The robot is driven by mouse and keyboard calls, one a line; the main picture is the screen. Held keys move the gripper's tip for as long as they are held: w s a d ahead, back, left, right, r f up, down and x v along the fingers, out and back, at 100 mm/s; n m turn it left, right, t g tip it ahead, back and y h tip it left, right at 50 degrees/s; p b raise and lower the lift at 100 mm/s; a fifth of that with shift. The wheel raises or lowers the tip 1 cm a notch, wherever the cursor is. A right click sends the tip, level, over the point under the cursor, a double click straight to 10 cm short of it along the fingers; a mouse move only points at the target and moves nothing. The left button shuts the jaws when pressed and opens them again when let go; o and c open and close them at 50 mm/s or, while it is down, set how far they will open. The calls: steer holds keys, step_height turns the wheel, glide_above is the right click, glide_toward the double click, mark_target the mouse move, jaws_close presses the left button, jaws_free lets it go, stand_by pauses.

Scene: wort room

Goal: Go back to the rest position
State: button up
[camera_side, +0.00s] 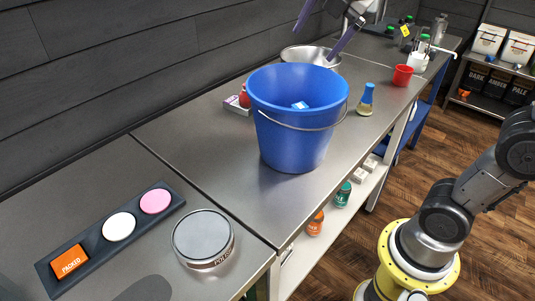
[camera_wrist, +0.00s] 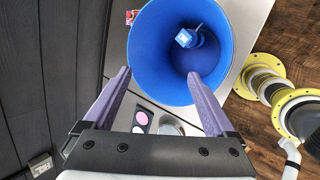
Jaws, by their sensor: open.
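My gripper (camera_side: 314,44) is at the top of the side view, with its two purple fingers spread apart and nothing between them. It is in the air above the far side of a large blue bucket (camera_side: 292,135). In the wrist view the fingers of my gripper (camera_wrist: 158,73) point toward the bucket (camera_wrist: 150,45), which fills the upper middle. A small blue and white object (camera_side: 300,105) lies inside the bucket; it also shows in the wrist view (camera_wrist: 186,38). Most of my arm is outside the side view.
A metal bowl (camera_side: 310,55) stands behind the bucket. A flask (camera_side: 366,100) and a red cup (camera_side: 402,75) are to its right. A dark tray (camera_side: 88,255) holds an orange box and two discs, beside a round tin (camera_side: 203,238). The bench between tin and bucket is clear.

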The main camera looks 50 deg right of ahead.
steer(key=s+a+f+m+y, duration=0.1)
steer(key=s+a+f+m, duration=0.1)
steer(key=s+f+m, duration=0.5)
steer(key=s+a+f+m, duration=0.1)
steer(key=s+f+m, duration=0.6)
steer(key=s+m, duration=0.3)
steer(key=m, duration=0.2)
steer(key=shift+a+f+m+g+y, duration=0.3)
steer(key=shift+a+g+y, duration=0.05)
steer(key=shift+g+y, duration=0.05)
